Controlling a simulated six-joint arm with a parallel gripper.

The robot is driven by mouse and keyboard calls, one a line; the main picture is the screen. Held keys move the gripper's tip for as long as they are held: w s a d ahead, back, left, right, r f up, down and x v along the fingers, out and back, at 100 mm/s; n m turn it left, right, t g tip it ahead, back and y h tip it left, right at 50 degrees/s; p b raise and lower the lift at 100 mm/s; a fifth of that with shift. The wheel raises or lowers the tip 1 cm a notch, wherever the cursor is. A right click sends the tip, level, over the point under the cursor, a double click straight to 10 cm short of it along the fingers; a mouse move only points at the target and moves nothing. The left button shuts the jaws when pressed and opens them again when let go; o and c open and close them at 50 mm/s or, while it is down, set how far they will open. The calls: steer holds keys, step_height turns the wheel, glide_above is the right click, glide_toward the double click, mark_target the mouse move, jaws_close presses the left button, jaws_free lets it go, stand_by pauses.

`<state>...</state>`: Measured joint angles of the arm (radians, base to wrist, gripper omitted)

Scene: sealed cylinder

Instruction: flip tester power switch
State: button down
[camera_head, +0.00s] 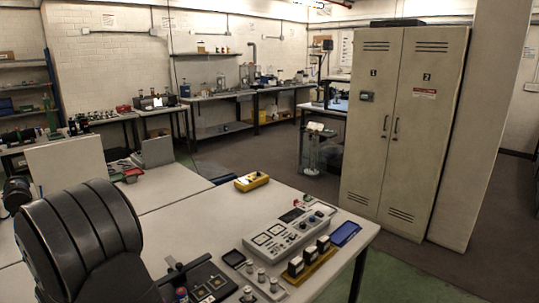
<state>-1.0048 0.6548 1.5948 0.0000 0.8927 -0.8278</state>
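A grey instrument panel (290,232) with two square meters and several knobs lies on the near bench. A yellow box-shaped device (252,181) sits at the bench's back edge. I cannot tell for sure which of them is the tester. The power switch is too small to make out. A large black ribbed form at lower left seems to be part of my arm, and it hides the bench behind it. I cannot make out my gripper's fingers anywhere in this view.
A strip with metal knobs (260,278) and a black board (200,285) lie in front. A beige two-door locker (400,125) stands behind on the floor.

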steer(key=shift+f, duration=0.5)
steer(key=shift+r, duration=3.55)
